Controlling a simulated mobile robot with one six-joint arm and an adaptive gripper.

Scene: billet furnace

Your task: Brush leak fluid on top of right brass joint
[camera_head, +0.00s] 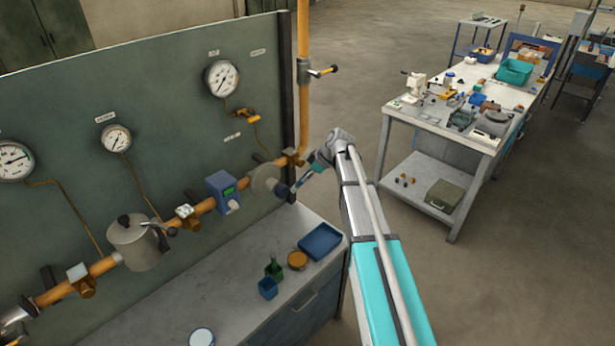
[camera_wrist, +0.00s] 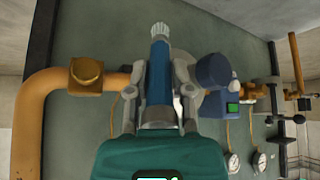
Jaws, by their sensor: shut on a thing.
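The right brass joint (camera_head: 293,157) sits on the orange pipe near the panel's right edge. In the wrist view the brass joint (camera_wrist: 86,73) is left of my gripper, its faces clear of the brush. My gripper (camera_head: 313,170) is beside and just in front of the joint. In the wrist view my gripper (camera_wrist: 159,72) is shut on a brush with a blue handle (camera_wrist: 159,58) and pale bristles (camera_wrist: 164,32). The bristles point away from my gripper and appear apart from the joint. The brush (camera_head: 302,182) looks small in the head view.
A grey disc (camera_head: 265,178) with a dark blue knob (camera_head: 282,190) sits close to the brush. A blue meter (camera_head: 222,190) is on the pipe farther left. The bench below holds a blue tray (camera_head: 320,242), a green bottle (camera_head: 274,268) and a blue cup (camera_head: 268,288).

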